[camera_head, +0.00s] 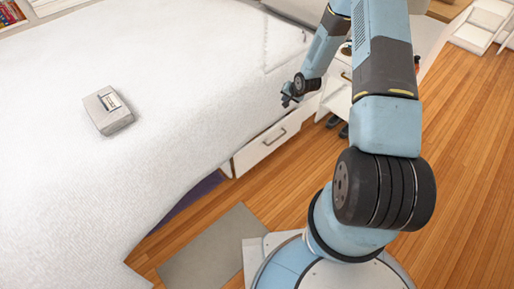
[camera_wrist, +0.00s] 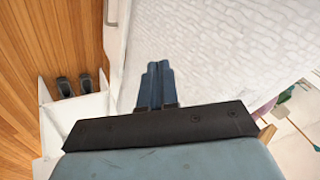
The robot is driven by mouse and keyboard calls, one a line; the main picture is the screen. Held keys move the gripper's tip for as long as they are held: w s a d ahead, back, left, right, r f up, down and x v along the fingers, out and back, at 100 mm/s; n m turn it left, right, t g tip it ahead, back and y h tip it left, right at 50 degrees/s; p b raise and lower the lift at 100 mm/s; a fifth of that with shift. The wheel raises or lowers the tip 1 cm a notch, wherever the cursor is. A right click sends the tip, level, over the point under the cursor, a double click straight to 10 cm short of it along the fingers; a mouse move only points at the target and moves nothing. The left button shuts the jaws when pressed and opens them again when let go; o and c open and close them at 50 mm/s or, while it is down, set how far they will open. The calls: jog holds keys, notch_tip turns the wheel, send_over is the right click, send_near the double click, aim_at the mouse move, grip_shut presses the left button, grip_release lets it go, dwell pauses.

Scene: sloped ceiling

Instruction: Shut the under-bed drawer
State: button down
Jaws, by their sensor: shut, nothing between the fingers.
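The under-bed drawer (camera_head: 262,148) has a white front with a metal bar handle (camera_head: 274,137). In the head view it stands out a little from under the bed (camera_head: 160,75), low above the wooden floor. The handle also shows at the top left of the wrist view (camera_wrist: 112,13). My gripper (camera_head: 288,97) is above the drawer's far end, beside the edge of the white bedcover, apart from the handle. In the wrist view its two blue fingers (camera_wrist: 157,85) are together and empty, in front of the bedcover.
A grey box (camera_head: 108,110) lies on the bed. A white bedside unit (camera_head: 338,95) stands beyond the drawer, with dark shoes (camera_wrist: 74,85) by it. A grey mat (camera_head: 207,250) lies on the floor near my base. Open wooden floor (camera_head: 465,150) is at right.

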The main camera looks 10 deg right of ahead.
jog(key=s+a+f+m+t+y, duration=0.1)
jog(key=s+a+f+m, duration=0.4)
jog(key=f, duration=0.8)
jog(key=s+a+f+y, duration=0.25)
jog(key=s+f, duration=0.45)
jog(key=f, duration=0.6)
send_near(252, 147)
notch_tip(252, 147, down, 4)
jog(key=w+a, duration=0.2)
jog(key=shift+w+a+h, duration=0.35)
jog(key=shift+w+a, duration=0.25)
